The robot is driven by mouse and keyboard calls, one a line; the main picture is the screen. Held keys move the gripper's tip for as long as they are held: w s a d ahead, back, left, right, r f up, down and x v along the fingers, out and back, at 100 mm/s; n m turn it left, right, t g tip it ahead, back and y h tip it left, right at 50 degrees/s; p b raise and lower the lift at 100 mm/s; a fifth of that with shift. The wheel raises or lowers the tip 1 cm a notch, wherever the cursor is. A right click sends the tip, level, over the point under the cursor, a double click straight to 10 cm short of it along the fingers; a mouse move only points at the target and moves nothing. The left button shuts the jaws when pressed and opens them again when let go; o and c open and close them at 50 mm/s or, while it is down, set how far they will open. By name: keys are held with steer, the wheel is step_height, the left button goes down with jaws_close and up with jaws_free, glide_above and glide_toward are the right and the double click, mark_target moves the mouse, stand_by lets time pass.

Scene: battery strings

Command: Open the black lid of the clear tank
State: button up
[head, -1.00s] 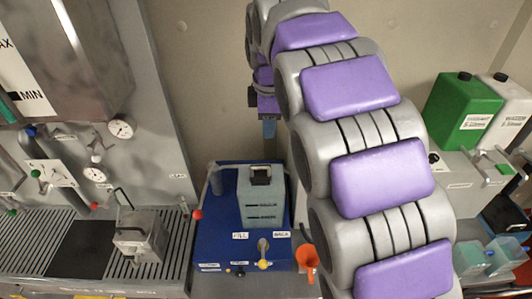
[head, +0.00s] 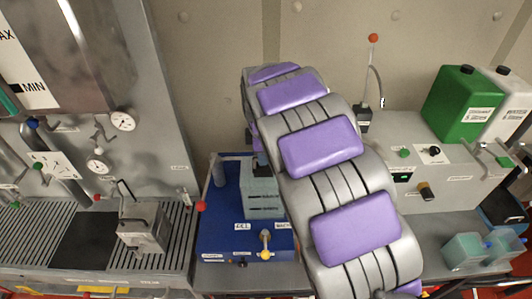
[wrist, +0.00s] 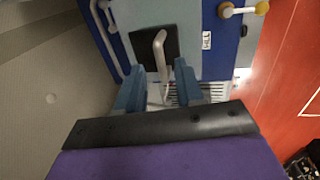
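The clear tank (head: 262,203) looks pale blue-grey and stands upright on a blue base (head: 222,213); my arm covers its top in the head view. In the wrist view, the black lid (wrist: 143,48) lies flat on the tank, with a grey bar handle (wrist: 161,48) across it. My gripper (wrist: 158,70) is open, its two blue fingers apart. The near end of the handle appears between them, with gaps on both sides; I cannot tell the height gap. In the head view the fingers are mostly hidden behind my arm.
A yellow knob (head: 265,254) is at the base's front. A grey box (head: 142,228) stands on the slatted rack at left. A green canister (head: 463,104) and clear containers (head: 465,250) are at right.

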steer(key=a, duration=0.1)
steer(key=a+f, duration=0.1)
steer(key=a, duration=0.1)
steer(key=shift+a, duration=0.2)
steer(key=d, duration=0.4)
steer(key=shift+r, duration=0.1)
steer(key=c, duration=0.3)
steer(key=shift+d, duration=0.35)
steer(key=shift+c, duration=0.8)
steer(key=shift+a, duration=0.1)
steer(key=shift+c, duration=0.8)
steer(key=shift+a, duration=1.4)
jaws_close()
steer(key=shift+d, duration=0.3)
